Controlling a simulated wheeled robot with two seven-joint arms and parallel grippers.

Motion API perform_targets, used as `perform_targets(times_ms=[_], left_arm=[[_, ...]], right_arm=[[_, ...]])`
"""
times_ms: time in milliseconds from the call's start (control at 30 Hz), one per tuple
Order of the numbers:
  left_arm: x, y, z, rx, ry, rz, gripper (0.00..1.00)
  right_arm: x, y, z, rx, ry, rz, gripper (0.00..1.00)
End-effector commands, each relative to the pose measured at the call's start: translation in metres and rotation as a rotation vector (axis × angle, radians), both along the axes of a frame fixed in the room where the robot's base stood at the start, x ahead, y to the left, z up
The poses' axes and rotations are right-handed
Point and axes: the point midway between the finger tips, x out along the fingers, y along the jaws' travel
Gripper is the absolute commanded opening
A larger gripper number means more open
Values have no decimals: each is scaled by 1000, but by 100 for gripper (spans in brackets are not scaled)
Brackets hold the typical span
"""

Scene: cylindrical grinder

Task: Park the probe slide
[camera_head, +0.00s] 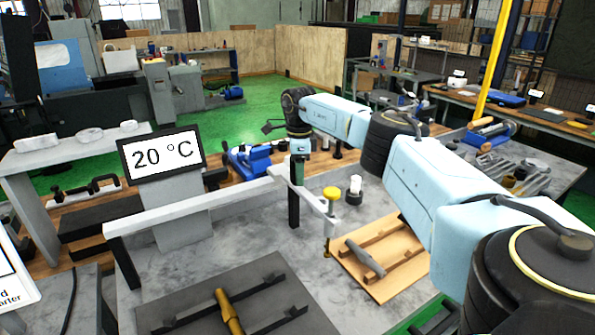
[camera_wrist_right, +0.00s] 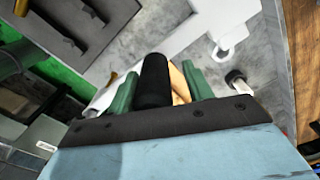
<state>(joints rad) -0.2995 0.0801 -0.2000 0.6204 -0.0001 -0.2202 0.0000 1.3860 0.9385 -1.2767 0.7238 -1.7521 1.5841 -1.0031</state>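The probe slide is a pale arm (camera_head: 312,198) on a white rail (camera_head: 190,208) above the grey table. It carries an upright brass probe with a yellow knob (camera_head: 331,193). My right gripper (camera_head: 297,176) points down at the rail's far end, beside the slide's arm. In the right wrist view its green fingers (camera_wrist_right: 160,92) stand on either side of a black upright cylinder (camera_wrist_right: 155,82). A gap shows on the cylinder's right, so the fingers look open around it. The finger ends are partly hidden. My left gripper is not in view.
A dark tray (camera_head: 190,325) with a brass shaft (camera_head: 228,310) lies at the front. A wooden rack (camera_head: 415,268) with a grey part (camera_head: 366,258) is right of the probe. A white-and-black piece (camera_head: 354,188) stands behind it. A 20 °C sign (camera_head: 160,155) stands left.

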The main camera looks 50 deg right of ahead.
Motion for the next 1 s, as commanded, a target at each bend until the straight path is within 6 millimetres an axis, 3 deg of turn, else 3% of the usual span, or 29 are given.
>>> perform_targets(times_ms=[367,800,1000], left_arm=[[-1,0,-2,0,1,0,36],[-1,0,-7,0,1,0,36],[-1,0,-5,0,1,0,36]], right_arm=[[2,2,8,1,-2,3,50],[2,2,100,1,-4,2,50],[1,1,127,1,-1,1,50]])
